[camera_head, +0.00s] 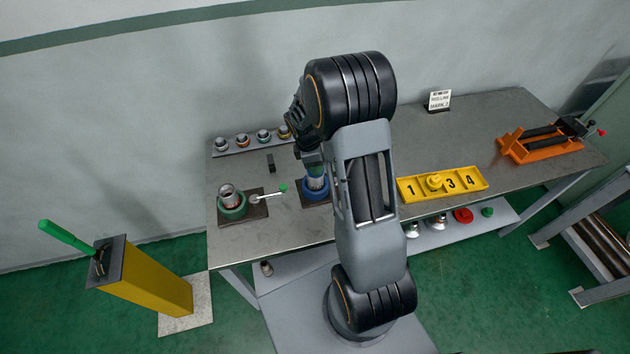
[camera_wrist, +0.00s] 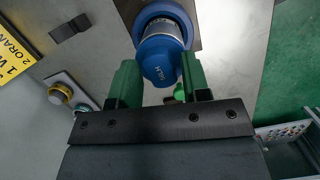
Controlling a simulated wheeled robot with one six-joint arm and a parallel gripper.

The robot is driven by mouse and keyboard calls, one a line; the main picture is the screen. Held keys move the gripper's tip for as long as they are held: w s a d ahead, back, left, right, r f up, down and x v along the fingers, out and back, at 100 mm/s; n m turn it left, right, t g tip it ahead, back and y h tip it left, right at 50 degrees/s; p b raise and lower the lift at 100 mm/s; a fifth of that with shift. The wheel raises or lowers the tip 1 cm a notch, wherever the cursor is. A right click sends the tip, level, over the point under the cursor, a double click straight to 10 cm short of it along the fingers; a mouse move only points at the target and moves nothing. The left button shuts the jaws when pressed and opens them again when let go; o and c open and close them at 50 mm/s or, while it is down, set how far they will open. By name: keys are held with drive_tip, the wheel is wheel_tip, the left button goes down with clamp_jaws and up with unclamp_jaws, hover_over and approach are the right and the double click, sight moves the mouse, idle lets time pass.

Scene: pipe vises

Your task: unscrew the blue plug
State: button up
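The blue plug (camera_wrist: 160,66) sits on the end of a silver pipe (camera_wrist: 160,28). The pipe stands in the round blue vise (camera_wrist: 180,13), which is also on the table in the head view (camera_head: 314,197). My gripper (camera_wrist: 160,70) has two green fingers, one on each side of the plug, directly above the vise. The finger gap is about as wide as the plug. Whether the fingers touch the plug or stand just clear of it cannot be told. In the head view my arm hides most of the gripper (camera_head: 314,158).
A green vise (camera_head: 232,207) with a pipe stands at left, and a lever with a green knob (camera_head: 283,187) lies between the vises. A yellow numbered tray (camera_head: 464,188) and an orange tool (camera_head: 543,144) are at right. A rack (camera_head: 228,151) stands behind, near a small black block (camera_head: 270,163).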

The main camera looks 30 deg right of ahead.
drive_tip(key=c, duration=0.7)
drive_tip(key=o, duration=0.4)
drive_tip(key=shift+m, duration=0.4)
clamp_jaws()
drive_tip(key=shift+r+p, duration=0.55)
drive_tip(key=shift+r, duration=0.2)
drive_tip(key=shift+r+p, duration=1.45)
drive_tip(key=shift+r, duration=0.4)
